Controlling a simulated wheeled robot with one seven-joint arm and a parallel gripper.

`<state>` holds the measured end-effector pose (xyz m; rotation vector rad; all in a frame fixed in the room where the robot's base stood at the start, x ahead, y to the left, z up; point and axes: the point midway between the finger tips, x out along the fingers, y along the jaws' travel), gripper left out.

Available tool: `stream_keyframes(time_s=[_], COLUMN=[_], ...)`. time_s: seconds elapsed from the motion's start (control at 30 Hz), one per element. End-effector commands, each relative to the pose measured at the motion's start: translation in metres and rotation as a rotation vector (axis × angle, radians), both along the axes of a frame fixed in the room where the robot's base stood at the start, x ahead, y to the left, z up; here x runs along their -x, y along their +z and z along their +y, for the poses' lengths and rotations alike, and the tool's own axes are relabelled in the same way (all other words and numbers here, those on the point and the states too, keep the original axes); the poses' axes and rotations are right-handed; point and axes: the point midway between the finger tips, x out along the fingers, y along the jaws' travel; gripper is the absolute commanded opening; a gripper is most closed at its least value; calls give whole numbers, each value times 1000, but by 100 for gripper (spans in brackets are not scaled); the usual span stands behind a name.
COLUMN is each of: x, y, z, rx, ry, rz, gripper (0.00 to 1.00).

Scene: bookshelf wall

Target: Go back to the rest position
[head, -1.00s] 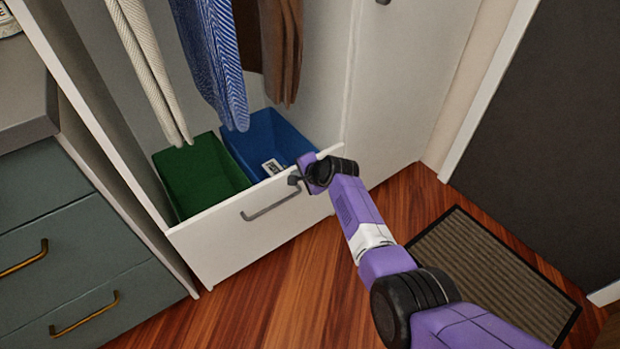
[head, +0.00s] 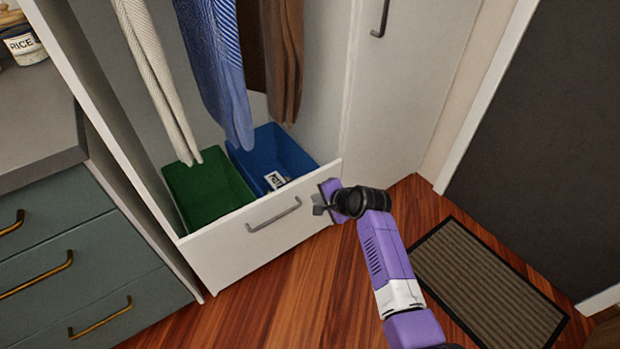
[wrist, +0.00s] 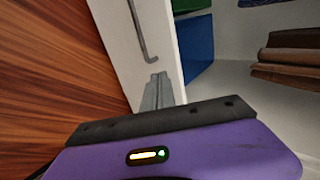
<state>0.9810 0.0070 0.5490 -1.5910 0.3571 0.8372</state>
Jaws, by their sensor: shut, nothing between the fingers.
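My gripper (head: 318,204) is shut and empty in the head view, just in front of the right end of a white drawer front (head: 235,243). Its fingers also show in the wrist view (wrist: 157,92), pointing along the drawer front. The drawer's grey bar handle (head: 273,214) is to the left of the fingers, apart from them; it also shows in the wrist view (wrist: 137,32). My purple arm runs down to the lower right in the head view.
The drawer holds a green bin (head: 207,187) and a blue bin (head: 270,160) with a small labelled item (head: 276,181). Clothes hang above. Teal drawers (head: 75,270) stand at left. A doormat (head: 490,285) lies at right on wood floor. A tall white door (head: 405,90) stands behind.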

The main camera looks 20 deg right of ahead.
Motion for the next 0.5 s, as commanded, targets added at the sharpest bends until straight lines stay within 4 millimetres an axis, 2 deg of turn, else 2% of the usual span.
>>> stream_keyframes(time_s=[0.27, 0.37, 0.5], x=[1, -6, -27], y=[1, 7, 45], z=[-1, -5, -18], rx=[9, 57, 174], ry=[8, 30, 52], rz=[-4, -49, -193], gripper=[0, 0, 0])
